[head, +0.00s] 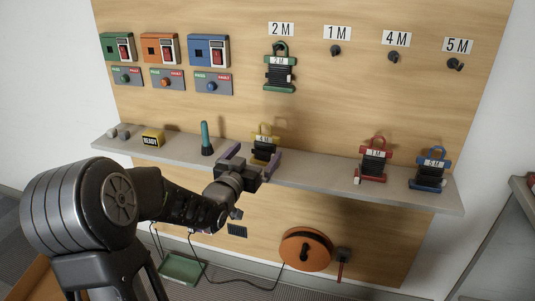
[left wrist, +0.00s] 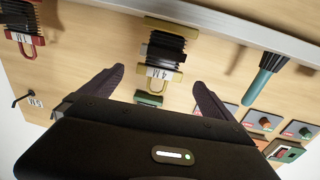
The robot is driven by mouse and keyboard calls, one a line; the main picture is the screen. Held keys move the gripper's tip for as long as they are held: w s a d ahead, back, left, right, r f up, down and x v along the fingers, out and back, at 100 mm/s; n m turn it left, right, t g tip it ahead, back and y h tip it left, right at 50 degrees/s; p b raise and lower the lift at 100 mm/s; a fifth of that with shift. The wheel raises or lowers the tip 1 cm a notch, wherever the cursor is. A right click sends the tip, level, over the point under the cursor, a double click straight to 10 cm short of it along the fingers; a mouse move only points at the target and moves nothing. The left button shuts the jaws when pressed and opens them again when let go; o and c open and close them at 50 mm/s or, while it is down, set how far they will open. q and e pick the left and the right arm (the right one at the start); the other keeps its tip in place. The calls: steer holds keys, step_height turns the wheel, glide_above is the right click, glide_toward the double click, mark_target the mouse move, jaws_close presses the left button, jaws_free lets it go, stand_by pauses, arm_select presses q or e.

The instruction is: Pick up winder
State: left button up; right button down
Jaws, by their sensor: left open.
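The yellow winder, labelled 4M (head: 265,146), stands on the shelf, partly hidden behind my left gripper (head: 257,151). In the left wrist view, the yellow winder (left wrist: 165,45) shows upside down, in line with the gap between the open fingers (left wrist: 160,76). The gap is empty there, with the winder just beyond the fingertips. A red 1M winder (head: 374,160) and a blue 5M winder (head: 430,170) stand on the shelf to the right. A green 2M winder (head: 280,72) hangs under the 2M sign. My right gripper is not in view.
Empty hooks sit under the 1M (head: 336,50), 4M (head: 393,56) and 5M signs (head: 455,64). A teal-handled tool (head: 206,138) stands left of the yellow winder on the grey shelf (head: 320,180). A yellow-black box (head: 153,138) lies further left. An orange reel (head: 306,248) is below.

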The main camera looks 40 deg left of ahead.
mark_target(264, 140)
arm_select(q)
steer(key=shift+s+r, duration=0.15)
steer(key=shift+x, duration=1.35)
steer(key=x, duration=0.5)
steer(key=shift+r, duration=0.1)
steer(key=c, duration=1.5)
steer(key=shift+o, duration=0.2)
